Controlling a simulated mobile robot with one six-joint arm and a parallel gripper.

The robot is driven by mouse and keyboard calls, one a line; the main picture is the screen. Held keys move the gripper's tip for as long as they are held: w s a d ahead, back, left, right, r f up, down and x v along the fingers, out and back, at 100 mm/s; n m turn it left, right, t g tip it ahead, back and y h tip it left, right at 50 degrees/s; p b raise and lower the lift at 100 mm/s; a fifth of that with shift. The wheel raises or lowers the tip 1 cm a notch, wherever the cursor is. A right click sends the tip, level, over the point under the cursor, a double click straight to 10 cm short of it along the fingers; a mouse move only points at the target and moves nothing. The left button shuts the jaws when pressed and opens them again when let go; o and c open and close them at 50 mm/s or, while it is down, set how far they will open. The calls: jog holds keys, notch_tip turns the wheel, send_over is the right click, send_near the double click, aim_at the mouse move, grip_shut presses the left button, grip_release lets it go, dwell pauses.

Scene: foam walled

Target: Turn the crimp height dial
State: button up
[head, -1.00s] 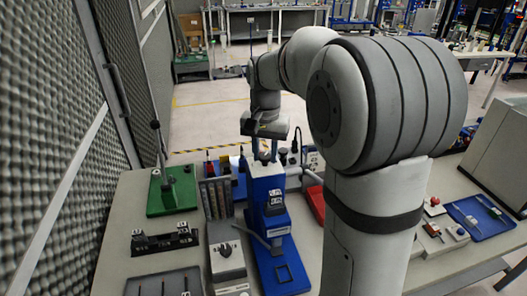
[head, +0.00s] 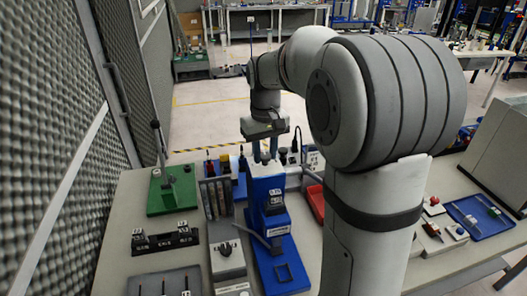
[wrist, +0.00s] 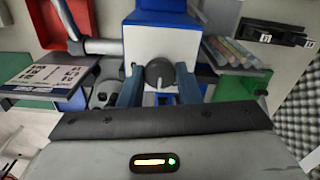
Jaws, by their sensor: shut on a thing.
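The crimp height dial (wrist: 159,73) is a dark grey round knob with a light pointer mark, on the white rear face of the blue crimp press (wrist: 160,15). My gripper (wrist: 159,90) has one finger on each side of the dial and is shut on it. In the head view the blue press (head: 283,262) stands on the bench, and my gripper (head: 265,152) is at its far upper end. The dial is hidden there behind the press.
A grey unit with a knob (head: 227,250) stands close left of the press. A green-based lever tool (head: 172,192) and a black fixture (head: 165,240) are further left. A red bin (head: 315,203) is close right. Foam walls (head: 50,150) line the left.

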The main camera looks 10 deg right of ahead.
aim_at(265, 155)
jog(key=shift+r, duration=0.1)
dwell(0.3)
jog(key=o, duration=1)
notch_tip(265, 155, up, 8)
jog(key=shift+f, duration=0.15)
jog(key=s+f+t, duration=0.1)
jog(key=s+f, duration=0.2)
jog(key=s, duration=0.4)
jog(key=s+f+m+t, duration=0.1)
jog(key=s+f, duration=0.3)
jog(key=s, duration=0.3)
jog(key=s+f+t, duration=0.1)
jog(key=s+f, duration=0.2)
jog(key=s, duration=0.4)
jog(key=shift+s+a+f+m, duration=0.15)
jog(key=shift+s+f+m, duration=0.05)
jog(key=shift+s+m, duration=0.2)
jog(key=shift+c, duration=0.5)
